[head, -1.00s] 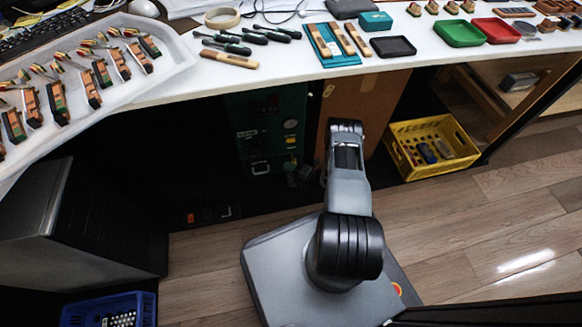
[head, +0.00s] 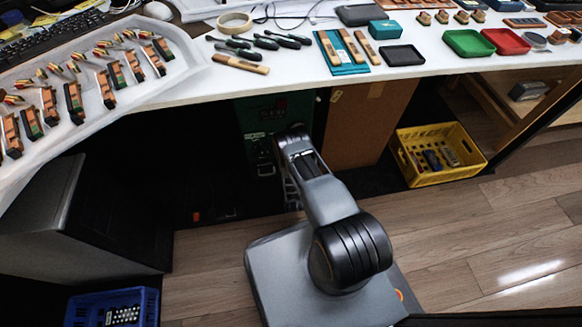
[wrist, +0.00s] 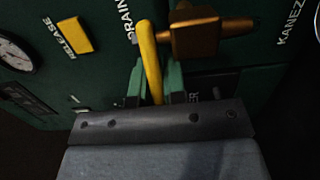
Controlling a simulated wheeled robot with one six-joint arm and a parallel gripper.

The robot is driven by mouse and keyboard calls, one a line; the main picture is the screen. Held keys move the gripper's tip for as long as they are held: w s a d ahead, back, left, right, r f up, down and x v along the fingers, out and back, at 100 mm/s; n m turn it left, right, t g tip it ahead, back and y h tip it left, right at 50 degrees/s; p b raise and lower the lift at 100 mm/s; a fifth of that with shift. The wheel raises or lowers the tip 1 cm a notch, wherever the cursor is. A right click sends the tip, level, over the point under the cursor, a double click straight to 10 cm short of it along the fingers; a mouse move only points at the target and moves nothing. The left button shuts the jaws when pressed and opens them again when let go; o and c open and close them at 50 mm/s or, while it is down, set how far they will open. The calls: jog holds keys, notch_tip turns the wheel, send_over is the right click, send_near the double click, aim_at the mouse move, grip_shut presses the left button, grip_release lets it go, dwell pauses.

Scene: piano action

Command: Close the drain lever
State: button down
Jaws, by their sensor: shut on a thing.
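The drain lever (wrist: 149,55) is a yellow handle beside a brass valve body (wrist: 195,38), under the lettering "DRAIN" on a dark green panel, in the wrist view. It stands nearly upright in that picture, across the line of the brass pipe. My gripper (wrist: 155,85) is shut on the lever, with one finger on each side of it. The lever's lower end is hidden by my gripper. In the head view the green machine (head: 273,108) stands under the bench; my arm hides the lever and gripper there.
A yellow release tab (wrist: 74,34) and a round gauge (wrist: 15,52) sit left of the lever. A brown panel (head: 365,120) and a yellow crate (head: 440,178) stand right of the machine. The white bench top (head: 200,85) overhangs it. The wood floor at right is clear.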

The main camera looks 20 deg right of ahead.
jog(key=shift+w+d+m+g+h+b, duration=0.1)
jog(key=shift+w+m+g+h+b, duration=0.2)
jog(key=shift+m+g+h, duration=0.55)
jog(key=shift+w+d+m+g+h+b, duration=0.1)
jog(key=shift+w+m+g+h+b, duration=0.4)
jog(key=shift+h, duration=0.75)
jog(key=shift+s+d+m+h, duration=0.1)
jog(key=shift+s+m+h, duration=0.1)
jog(key=shift+m+h, duration=0.15)
jog(key=c, duration=1.2)
grip_release()
jog(key=shift+s, duration=0.1)
